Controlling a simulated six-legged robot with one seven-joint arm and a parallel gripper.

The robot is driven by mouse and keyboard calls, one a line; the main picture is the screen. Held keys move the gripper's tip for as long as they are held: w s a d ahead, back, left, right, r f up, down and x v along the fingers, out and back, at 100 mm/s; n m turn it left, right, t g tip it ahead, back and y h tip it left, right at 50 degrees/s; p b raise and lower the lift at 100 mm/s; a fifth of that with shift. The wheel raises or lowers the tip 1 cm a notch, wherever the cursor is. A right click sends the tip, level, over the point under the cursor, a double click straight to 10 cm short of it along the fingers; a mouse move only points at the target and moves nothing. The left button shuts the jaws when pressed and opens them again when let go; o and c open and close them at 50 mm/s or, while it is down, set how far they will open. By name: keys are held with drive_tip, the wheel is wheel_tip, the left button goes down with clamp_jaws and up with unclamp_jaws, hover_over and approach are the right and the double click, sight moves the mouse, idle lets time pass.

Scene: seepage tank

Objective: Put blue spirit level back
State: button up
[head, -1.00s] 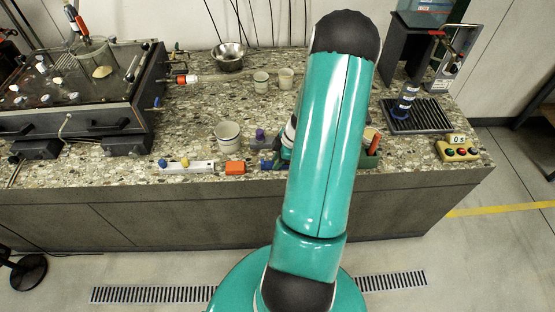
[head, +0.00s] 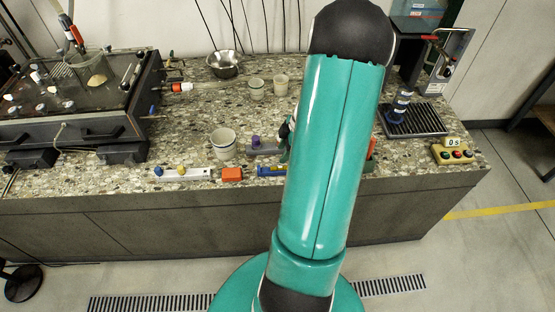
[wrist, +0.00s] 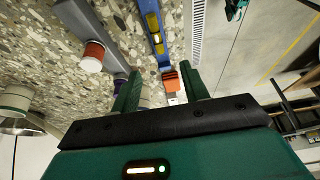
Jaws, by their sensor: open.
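The blue spirit level (wrist: 155,35) has a yellow vial and lies on the speckled counter along its front edge in the wrist view. In the head view only its left end (head: 270,170) shows; my arm hides the rest. My gripper (wrist: 161,80) is open, its two dark green fingers apart with nothing held between them. In the wrist view the level's lower end shows between and beyond the fingertips, apart from both. In the head view my gripper is mostly hidden behind my arm.
An orange block (head: 232,174) and a white bar with knobs (head: 183,173) lie left of the level. A grey piece with a purple knob (head: 255,141) is behind it. A cup (head: 223,143), a metal bowl (head: 224,64) and a button box (head: 453,154) stand on the counter.

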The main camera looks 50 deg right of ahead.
drive_tip(key=w+a+r+m+g+h, duration=0.1)
drive_tip(key=w+a+r, duration=0.2)
drive_tip(key=a+r, duration=0.6)
drive_tip(key=w+a+r+m+h, duration=0.1)
drive_tip(key=w+a+r+m, duration=0.15)
drive_tip(key=a+r, duration=0.6)
drive_tip(key=s+a+r+m+t, duration=0.1)
drive_tip(key=s+a+r+m, duration=0.1)
drive_tip(key=a+r, duration=0.3)
drive_tip(key=s+a+r+m+t, duration=0.2)
drive_tip(key=s+a+r, duration=0.3)
drive_tip(key=a, duration=0.9)
drive_tip(key=shift+s+r+m+h, duration=0.2)
drive_tip(key=shift+r+m+h, duration=0.15)
drive_tip(key=shift+r+h, duration=0.05)
drive_tip(key=shift+a, duration=0.1)
